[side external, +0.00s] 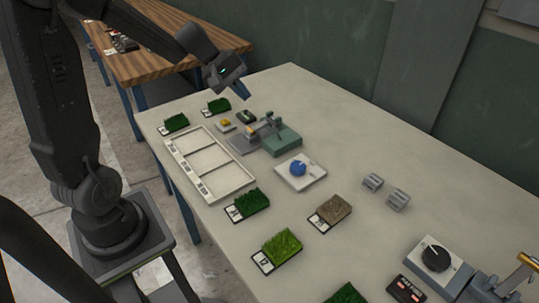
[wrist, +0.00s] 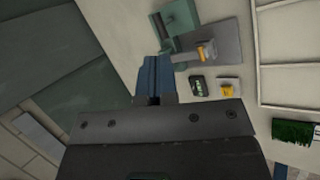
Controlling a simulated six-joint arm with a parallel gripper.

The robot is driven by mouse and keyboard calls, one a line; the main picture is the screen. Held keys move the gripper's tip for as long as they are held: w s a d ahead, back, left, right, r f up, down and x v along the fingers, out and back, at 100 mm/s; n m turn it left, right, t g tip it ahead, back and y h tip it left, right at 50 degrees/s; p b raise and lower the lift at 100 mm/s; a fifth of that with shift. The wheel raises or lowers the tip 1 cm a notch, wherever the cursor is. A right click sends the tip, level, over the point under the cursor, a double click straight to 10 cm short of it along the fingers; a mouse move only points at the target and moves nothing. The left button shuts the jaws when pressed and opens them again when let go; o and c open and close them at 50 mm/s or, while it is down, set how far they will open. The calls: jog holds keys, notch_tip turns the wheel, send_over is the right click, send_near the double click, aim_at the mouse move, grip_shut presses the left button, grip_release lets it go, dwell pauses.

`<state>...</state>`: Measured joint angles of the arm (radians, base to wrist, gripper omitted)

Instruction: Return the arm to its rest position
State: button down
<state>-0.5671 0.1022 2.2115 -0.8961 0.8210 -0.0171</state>
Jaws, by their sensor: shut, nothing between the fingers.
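My gripper (side external: 242,91) is above the far left part of the pale table (side external: 345,130), in the air. Its blue fingers are together, with nothing between them; they also show in the wrist view (wrist: 153,76). In the side view the gripper hangs tilted near the green-and-grey press-like device (side external: 281,141) and a small yellow-topped block (side external: 226,124). In the wrist view the device (wrist: 182,28) lies just beyond the fingertips, apart from them as far as I can tell.
A white compartment tray (side external: 210,163) looks empty. Several turf samples with labels, such as a bright green one (side external: 282,246) and a brown one (side external: 333,211), stand around it. A blue-knobbed plate (side external: 299,171) and a dial box (side external: 436,258) are nearer. A wooden table (side external: 150,50) is behind.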

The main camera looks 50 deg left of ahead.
jog(key=s+d+r+m+y, duration=0.2)
jog(key=s+d+r+m, duration=0.1)
jog(key=s+d+m, duration=0.4)
jog(key=s+d+r+m+y, duration=0.2)
jog(key=s+d+m, duration=0.5)
jog(key=s, duration=0.4)
jog(key=shift+r+y, duration=0.3)
jog(key=shift+r, duration=0.25)
